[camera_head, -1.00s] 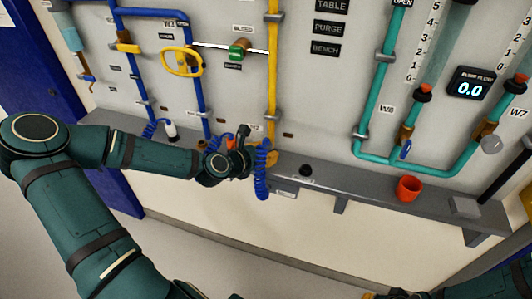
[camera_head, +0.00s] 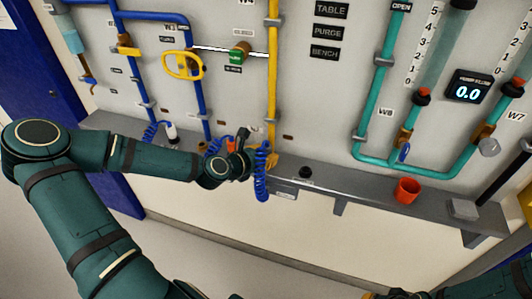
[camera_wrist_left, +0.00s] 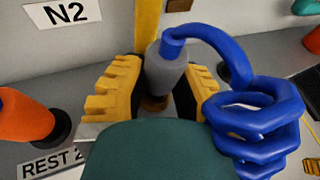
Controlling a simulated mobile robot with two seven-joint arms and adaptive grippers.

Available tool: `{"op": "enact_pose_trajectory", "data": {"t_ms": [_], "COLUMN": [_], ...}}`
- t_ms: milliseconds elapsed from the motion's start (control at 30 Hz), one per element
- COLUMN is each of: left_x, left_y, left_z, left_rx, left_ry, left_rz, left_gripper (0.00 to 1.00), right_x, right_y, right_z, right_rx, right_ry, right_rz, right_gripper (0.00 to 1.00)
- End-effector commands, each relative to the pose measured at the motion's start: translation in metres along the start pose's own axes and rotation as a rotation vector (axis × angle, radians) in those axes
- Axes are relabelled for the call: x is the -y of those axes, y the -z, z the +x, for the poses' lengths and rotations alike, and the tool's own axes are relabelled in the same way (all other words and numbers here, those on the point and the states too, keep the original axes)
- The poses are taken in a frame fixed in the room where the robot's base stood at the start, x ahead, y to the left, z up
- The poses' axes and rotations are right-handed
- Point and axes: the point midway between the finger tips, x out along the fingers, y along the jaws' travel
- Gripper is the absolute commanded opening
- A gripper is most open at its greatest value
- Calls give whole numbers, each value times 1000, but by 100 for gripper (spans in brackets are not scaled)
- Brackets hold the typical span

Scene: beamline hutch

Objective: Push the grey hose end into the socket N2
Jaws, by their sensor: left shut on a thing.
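The grey hose end (camera_wrist_left: 167,72) stands about upright between the yellow fingers of my left gripper (camera_wrist_left: 160,88), which is shut on it. A blue coiled hose (camera_wrist_left: 255,125) runs from its top and also hangs beside the gripper in the head view (camera_head: 262,172). The N2 label (camera_wrist_left: 65,13) is on the wall behind, left of the yellow pipe. A brass-coloured fitting (camera_wrist_left: 155,103) shows just under the hose end; I cannot tell how far they are joined. In the head view my left gripper (camera_head: 241,150) is at the ledge and hides the hose end. My right gripper barely shows at the bottom edge.
An orange hose end (camera_wrist_left: 24,117) stands left of my left gripper, near the REST 2 label (camera_wrist_left: 50,163). The yellow pipe (camera_head: 272,75) comes down close behind.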

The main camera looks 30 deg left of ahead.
Motion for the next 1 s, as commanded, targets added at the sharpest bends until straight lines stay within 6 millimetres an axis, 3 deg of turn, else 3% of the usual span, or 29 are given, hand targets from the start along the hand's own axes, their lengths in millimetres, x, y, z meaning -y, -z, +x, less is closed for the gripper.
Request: {"op": "enact_pose_trajectory", "data": {"t_ms": [1000], "left_x": [0], "left_y": [5], "left_z": [2], "left_rx": [0], "left_ry": [0], "left_rz": [-2], "left_gripper": [0], "right_x": [0], "right_y": [0], "right_z": [1], "right_rx": [0], "right_ry": [0], "right_rz": [0], "right_gripper": [0]}}
